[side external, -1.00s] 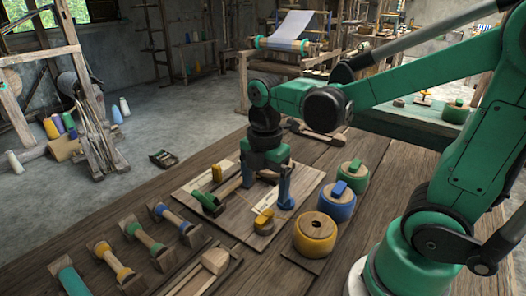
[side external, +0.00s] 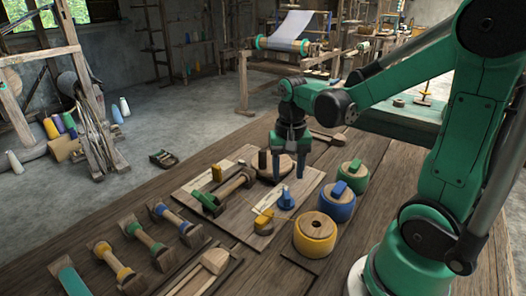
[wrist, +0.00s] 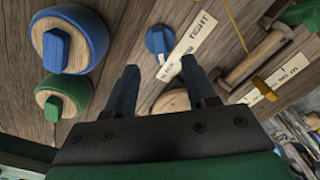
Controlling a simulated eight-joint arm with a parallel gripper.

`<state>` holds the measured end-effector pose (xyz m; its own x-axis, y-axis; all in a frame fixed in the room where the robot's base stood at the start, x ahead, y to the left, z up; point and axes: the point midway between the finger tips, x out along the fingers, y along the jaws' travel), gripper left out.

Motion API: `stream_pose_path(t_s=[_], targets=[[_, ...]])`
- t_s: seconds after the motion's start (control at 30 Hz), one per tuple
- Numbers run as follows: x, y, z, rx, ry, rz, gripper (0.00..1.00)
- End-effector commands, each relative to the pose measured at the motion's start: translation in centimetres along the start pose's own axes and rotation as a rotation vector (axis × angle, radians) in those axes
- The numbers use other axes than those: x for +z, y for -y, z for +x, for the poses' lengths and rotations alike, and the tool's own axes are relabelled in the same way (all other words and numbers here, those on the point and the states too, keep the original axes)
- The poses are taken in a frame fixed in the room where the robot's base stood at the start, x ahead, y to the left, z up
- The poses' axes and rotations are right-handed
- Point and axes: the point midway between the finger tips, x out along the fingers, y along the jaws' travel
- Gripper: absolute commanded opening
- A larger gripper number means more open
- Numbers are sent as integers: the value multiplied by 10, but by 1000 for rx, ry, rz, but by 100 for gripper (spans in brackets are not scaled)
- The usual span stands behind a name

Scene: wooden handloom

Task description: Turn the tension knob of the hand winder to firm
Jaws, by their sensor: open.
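The hand winder's board (side external: 190,185) lies on the workbench. It carries a wooden roller with a green end (side external: 212,203) and a round wooden disc with a dark upright handle (side external: 264,163). A small blue knob (side external: 287,201) stands near the board's right side, beside a pale label strip. In the wrist view the blue knob (wrist: 160,40) is beyond my fingertips, and the label (wrist: 188,46) beside it reads SLACK and TIGHT. The knob's exact pointing is unclear. My gripper (side external: 288,172) is open and empty above the board, behind the knob and apart from it.
Blue, yellow and green round lidded pots (side external: 336,205) (side external: 315,238) (side external: 354,173) stand right of the board. Several spools (side external: 145,236) lie in wooden holders at the front left.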

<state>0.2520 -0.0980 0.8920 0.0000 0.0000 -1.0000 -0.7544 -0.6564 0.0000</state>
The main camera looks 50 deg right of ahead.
Motion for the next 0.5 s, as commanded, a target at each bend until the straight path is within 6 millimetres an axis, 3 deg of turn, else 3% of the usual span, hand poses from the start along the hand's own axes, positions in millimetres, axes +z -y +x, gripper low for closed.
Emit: stream_pose_path(t_s=[0.5], targets=[[-1,0,48,0,0,19,50]])
